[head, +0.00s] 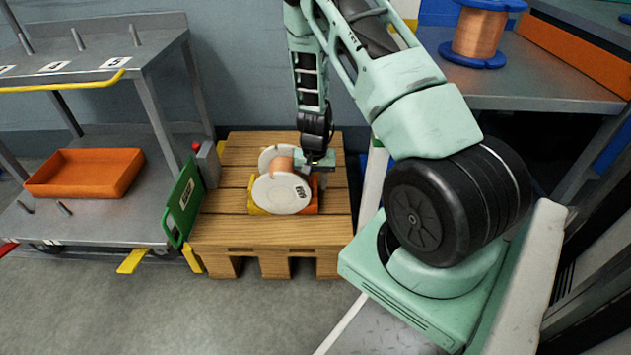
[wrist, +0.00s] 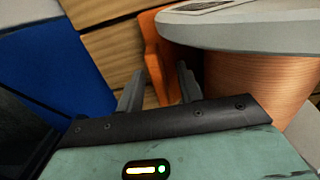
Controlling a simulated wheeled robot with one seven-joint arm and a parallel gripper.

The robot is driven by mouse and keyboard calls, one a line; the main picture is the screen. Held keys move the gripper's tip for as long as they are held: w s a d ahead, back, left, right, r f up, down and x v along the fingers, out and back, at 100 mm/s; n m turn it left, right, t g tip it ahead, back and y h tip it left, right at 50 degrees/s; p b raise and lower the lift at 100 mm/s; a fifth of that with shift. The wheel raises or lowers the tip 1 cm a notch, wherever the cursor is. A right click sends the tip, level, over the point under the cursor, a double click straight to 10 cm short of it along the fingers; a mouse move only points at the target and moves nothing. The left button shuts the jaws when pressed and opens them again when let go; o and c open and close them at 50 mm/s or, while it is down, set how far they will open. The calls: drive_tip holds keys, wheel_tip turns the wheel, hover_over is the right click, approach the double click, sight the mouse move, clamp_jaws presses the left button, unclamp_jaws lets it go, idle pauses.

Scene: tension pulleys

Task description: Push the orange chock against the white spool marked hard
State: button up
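A white spool (head: 282,193) wound with copper wire lies on its side on the wooden pallet. Its near flange carries a dark label too small to read. The orange chock (head: 313,207) is at the spool's right side, mostly hidden by the flange. In the wrist view the orange chock (wrist: 153,50) shows beyond and between my fingers, close beside the white flange (wrist: 245,32); I cannot tell whether they touch. My gripper (head: 320,166) is at the spool's right, low over the pallet. In the wrist view its fingers (wrist: 159,70) are apart, with nothing clearly held.
A yellow chock (head: 254,209) is at the spool's left. The pallet (head: 225,228) has free planks around it. A green panel (head: 183,199) stands at its left edge. A metal rack (head: 95,222) with an orange tray (head: 85,173) is further left. A bench (head: 500,88) carries another copper spool (head: 479,35).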

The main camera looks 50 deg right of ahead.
wheel_tip(320, 180, up, 17)
drive_tip(key=p, duration=0.8)
drive_tip(key=shift+r+p, duration=0.2)
drive_tip(key=shift+p, duration=0.15)
